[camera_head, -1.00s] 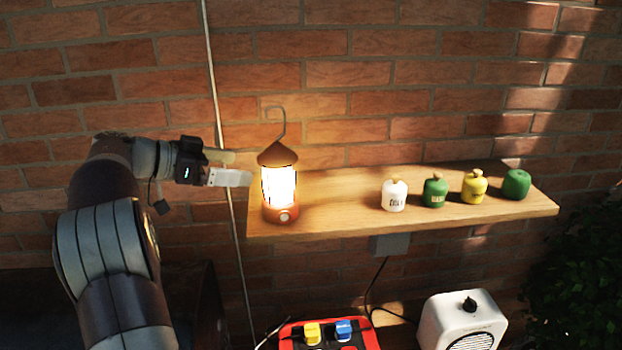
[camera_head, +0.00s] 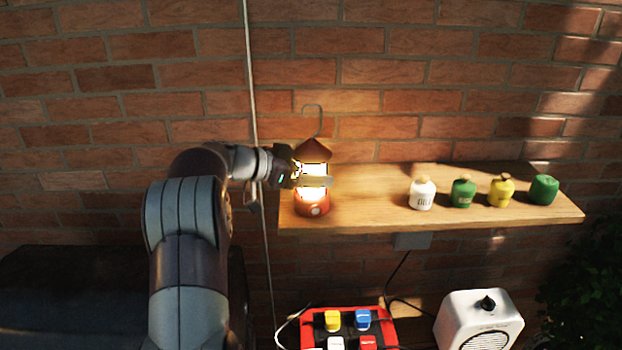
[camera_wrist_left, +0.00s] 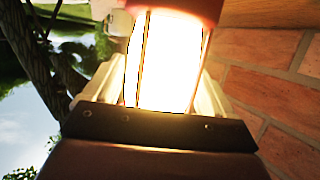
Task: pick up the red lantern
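The red lantern (camera_head: 312,205) stands upright and lit at the left end of the wooden shelf (camera_head: 365,208), its wire hook up. My left gripper (camera_head: 313,178) is at its glowing middle, with one finger across the front of the glass. In the left wrist view the bright lantern glass (camera_wrist_left: 165,65) lies between the two fingers of my left gripper (camera_wrist_left: 160,85). The fingers are apart, one on each side; glare hides whether they touch it. My right gripper is in neither view.
A white canister (camera_head: 422,195), a green canister (camera_head: 463,193), a yellow canister (camera_head: 501,191) and another green one (camera_head: 543,190) stand toward the shelf's right. A brick wall (camera_head: 420,90) is behind. Below are a red box (camera_head: 388,318) and a white appliance (camera_head: 480,320).

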